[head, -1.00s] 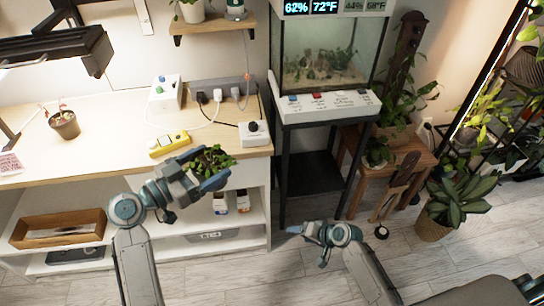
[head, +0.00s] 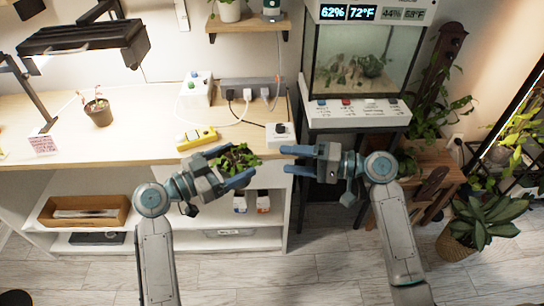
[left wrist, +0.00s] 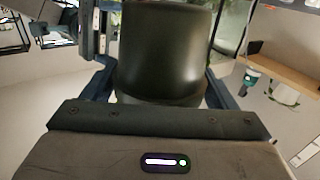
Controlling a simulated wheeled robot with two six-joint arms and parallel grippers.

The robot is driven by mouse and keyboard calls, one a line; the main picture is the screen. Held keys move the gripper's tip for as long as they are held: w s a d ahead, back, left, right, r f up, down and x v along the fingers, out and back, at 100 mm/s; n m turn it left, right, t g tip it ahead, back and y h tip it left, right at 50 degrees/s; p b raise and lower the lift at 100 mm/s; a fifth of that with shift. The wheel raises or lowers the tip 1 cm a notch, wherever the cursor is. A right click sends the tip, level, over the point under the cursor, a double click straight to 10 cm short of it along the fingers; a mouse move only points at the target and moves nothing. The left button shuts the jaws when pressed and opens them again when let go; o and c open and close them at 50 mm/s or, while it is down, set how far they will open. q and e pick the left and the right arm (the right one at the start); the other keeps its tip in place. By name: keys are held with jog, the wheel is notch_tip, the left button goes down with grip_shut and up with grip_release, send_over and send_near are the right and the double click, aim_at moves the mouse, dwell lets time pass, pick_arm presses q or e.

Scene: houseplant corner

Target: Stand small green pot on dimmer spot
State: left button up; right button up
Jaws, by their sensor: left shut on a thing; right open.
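The small green pot looks dark green, nearly black, in the left wrist view (left wrist: 165,50). In the head view, its leafy plant (head: 236,158) shows, and the pot is mostly hidden by the fingers. My left gripper (head: 232,164) is shut on the pot and holds it in the air in front of the bench's front edge. My right gripper (head: 288,160) is open and empty, pointing left toward the plant with a small gap. No marked dimmer spot is clear to me; the bench top (head: 140,140) is brightly lit at left beneath a lamp (head: 80,38).
A terrarium (head: 358,65) stands at the right on a black stand. A wooden stool (head: 440,165) is beyond my right arm.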

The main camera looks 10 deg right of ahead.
aim_at(248, 156)
jog(key=x, duration=1.1)
jog(key=shift+w+a+f, duration=0.1)
jog(key=shift+w+a, duration=0.05)
jog(key=c, duration=1.3)
pick_arm(q)
jog(key=o, duration=1)
pick_arm(e)
grip_shut()
pick_arm(q)
jog(key=shift+o, duration=0.2)
jog(key=shift+a, duration=0.1)
